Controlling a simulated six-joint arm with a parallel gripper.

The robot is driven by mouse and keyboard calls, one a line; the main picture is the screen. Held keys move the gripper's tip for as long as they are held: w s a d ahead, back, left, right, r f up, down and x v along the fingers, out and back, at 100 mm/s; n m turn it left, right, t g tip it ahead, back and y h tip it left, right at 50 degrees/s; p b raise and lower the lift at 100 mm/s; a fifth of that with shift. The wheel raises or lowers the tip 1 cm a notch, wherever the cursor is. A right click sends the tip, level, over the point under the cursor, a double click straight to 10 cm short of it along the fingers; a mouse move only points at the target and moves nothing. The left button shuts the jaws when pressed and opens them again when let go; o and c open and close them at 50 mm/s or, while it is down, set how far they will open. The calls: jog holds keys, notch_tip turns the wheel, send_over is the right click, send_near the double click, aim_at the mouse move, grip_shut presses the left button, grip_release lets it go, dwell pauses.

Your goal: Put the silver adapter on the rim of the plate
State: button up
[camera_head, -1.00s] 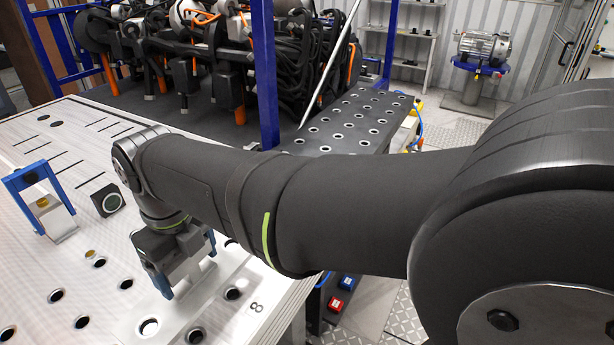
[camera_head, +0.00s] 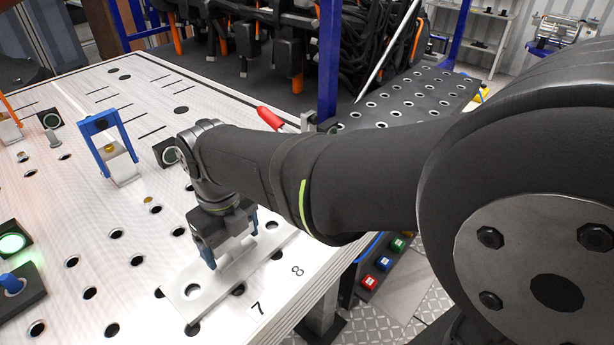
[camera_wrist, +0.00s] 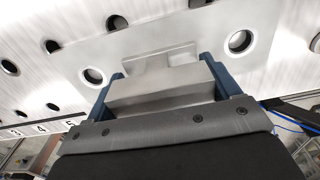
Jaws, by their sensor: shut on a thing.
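The silver adapter (camera_head: 216,285) is a flat grey bar along the near right rim of the white perforated plate (camera_head: 50,205). The wrist view shows the adapter (camera_wrist: 208,47) with a ringed hole on each side and a raised block between them. My gripper (camera_head: 232,246) points down over the bar's middle. In the wrist view its blue fingers (camera_wrist: 160,68) stand on either side of the raised block, shut on it. I cannot tell whether the bar rests on the plate or hangs just above it. My gripper hides the bar's middle in the head view.
A blue frame (camera_head: 105,138) stands at the back left, with a black block (camera_head: 167,152) right of it. A lit green button (camera_head: 12,243) and a blue knob (camera_head: 12,282) are at the left edge. A red handle (camera_head: 270,118) is behind my arm. Holes dot the plate.

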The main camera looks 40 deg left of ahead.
jog(key=o, duration=1.8)
jog(key=shift+f, duration=0.1)
jog(key=shift+c, duration=0.2)
notch_tip(320, 180, up, 12)
jog(key=shift+r, duration=0.2)
notch_tip(320, 180, down, 12)
jog(key=shift+f, duration=0.1)
jog(key=shift+r, duration=1.45)
